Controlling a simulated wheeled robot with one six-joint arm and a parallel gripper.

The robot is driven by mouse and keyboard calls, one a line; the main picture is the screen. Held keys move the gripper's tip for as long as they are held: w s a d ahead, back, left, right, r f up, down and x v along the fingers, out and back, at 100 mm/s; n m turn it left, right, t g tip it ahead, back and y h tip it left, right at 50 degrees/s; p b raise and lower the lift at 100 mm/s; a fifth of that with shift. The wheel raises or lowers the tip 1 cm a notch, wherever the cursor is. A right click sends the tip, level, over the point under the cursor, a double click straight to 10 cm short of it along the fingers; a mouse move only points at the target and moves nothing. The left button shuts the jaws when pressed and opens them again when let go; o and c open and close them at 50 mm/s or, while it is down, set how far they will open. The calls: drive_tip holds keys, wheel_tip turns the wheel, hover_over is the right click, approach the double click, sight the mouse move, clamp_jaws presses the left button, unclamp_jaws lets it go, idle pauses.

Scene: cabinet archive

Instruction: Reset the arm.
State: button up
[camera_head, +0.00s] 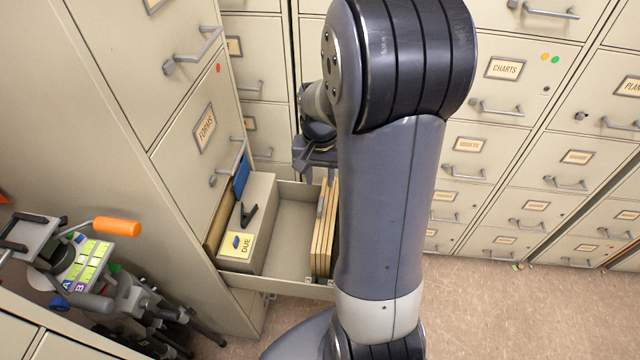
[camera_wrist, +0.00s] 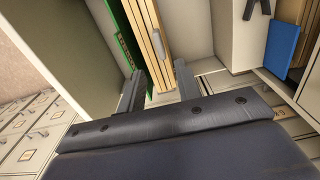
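My arm reaches down over an open drawer (camera_head: 285,290) of the beige cabinet at left. My gripper (camera_wrist: 158,76) shows two dark fingers set apart in the wrist view, with no object clearly clasped between them. In the head view my gripper (camera_head: 315,152) is above the drawer's back part, partly hidden by my arm. Several tan folders (camera_head: 323,235) stand upright along the drawer's right side. In the wrist view the tan folders (camera_wrist: 150,35) and a green folder (camera_wrist: 124,40) lie beyond the fingers.
A beige box marked DUE (camera_head: 262,215) with a black clip (camera_head: 247,216) fills the drawer's left side; a blue card (camera_head: 241,177) stands behind. A tripod device with an orange handle (camera_head: 117,227) stands lower left. Closed cabinets (camera_head: 490,150) line the back right.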

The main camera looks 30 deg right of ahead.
sight(320, 203)
drive_tip(key=shift+r, duration=0.1)
wheel_tip(320, 203, down, 11)
drive_tip(key=shift+r, duration=0.1)
drive_tip(key=shift+w+a, duration=0.2)
drive_tip(key=shift+a, duration=0.05)
idle(0.6)
drive_tip(key=shift+r, duration=0.1)
